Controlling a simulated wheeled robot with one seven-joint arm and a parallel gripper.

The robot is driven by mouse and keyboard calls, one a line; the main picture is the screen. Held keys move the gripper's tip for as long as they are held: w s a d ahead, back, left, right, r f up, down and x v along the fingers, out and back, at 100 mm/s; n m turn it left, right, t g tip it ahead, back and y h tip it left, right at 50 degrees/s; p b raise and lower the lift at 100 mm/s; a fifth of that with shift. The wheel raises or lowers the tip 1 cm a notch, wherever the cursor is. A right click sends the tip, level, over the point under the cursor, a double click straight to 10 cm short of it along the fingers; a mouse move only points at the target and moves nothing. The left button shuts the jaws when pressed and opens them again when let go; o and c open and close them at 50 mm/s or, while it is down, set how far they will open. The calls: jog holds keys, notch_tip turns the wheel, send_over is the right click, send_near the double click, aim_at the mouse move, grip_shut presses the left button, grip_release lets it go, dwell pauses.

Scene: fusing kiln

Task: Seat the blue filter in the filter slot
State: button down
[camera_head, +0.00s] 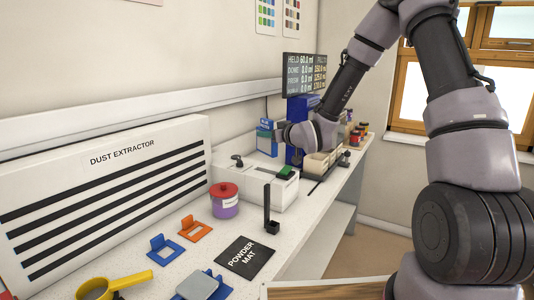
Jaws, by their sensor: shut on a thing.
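The blue filter (266,139) appears as an upright blue panel with a paler patch on its face, at the left side of my gripper (282,133). My gripper is shut on it and points to the left, above the back of the white box (262,189) on the bench. The fingertips are small and partly hidden by the wrist. I cannot make out the filter slot for certain. The white box lies below the filter, and I cannot tell whether the filter touches it.
The dust extractor (103,201) stands along the wall at left. A red-lidded jar (225,201), black post (267,207), powder mat (245,258), orange frame (195,229), blue frame (165,251) and yellow-handled scoop (115,283) lie in front. A blue column (301,108) stands behind my wrist.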

aim_at(267, 148)
jog(key=shift+f, duration=2.2)
jog(key=shift+f, duration=0.55)
jog(key=c, duration=0.6)
grip_release()
jog(key=shift+c, duration=0.2)
